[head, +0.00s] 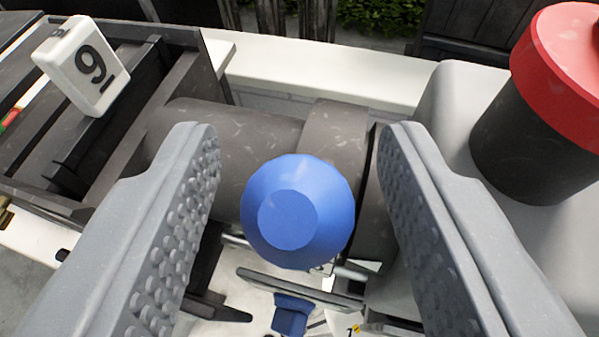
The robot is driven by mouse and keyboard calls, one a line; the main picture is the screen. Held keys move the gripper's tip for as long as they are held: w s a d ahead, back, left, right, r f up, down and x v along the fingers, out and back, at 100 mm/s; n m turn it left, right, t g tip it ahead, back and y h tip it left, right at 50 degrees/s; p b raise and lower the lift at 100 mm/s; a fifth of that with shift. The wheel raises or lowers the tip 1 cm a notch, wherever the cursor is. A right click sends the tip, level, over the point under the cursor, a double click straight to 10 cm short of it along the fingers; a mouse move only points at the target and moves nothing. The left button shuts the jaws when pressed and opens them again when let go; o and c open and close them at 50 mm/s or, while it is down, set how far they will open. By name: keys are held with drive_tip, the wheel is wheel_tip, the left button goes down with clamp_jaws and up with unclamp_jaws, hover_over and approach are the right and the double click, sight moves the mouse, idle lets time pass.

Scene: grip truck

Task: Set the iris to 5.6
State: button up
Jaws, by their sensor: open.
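A round blue knob (297,212) with a flat front face shows in the middle of the head view. It sits in front of a dark grey cylinder (250,125) with a wider ring (335,135) at its right; I cannot tell which part bears the knob. My gripper (293,135) is open, with one studded grey finger on each side of the knob. Gaps show between the knob and both fingers. No iris numbers are readable on the cylinder or ring from here.
A dark slatted crate (185,45) stands at the left, with a white block marked 9 or 6 (82,65) on it. A red-topped dark cylinder (565,90) stands on a light grey body (460,95) at the right. A smaller blue part (290,313) lies below the knob.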

drive_tip(key=b+v, duration=0.1)
drive_tip(key=v, duration=1.2)
drive_tip(key=shift+s, duration=0.2)
drive_tip(key=s+a+r+t+b, duration=0.1)
drive_tip(key=s+r, duration=0.5)
drive_tip(key=r, duration=0.6)
drive_tip(key=s+a+r, duration=0.2)
drive_tip(key=s+r, duration=0.5)
drive_tip(key=r, duration=0.6)
drive_tip(key=shift+s+t+b, duration=0.3)
drive_tip(key=shift+t+b, duration=0.1)
drive_tip(key=shift+f, duration=0.1)
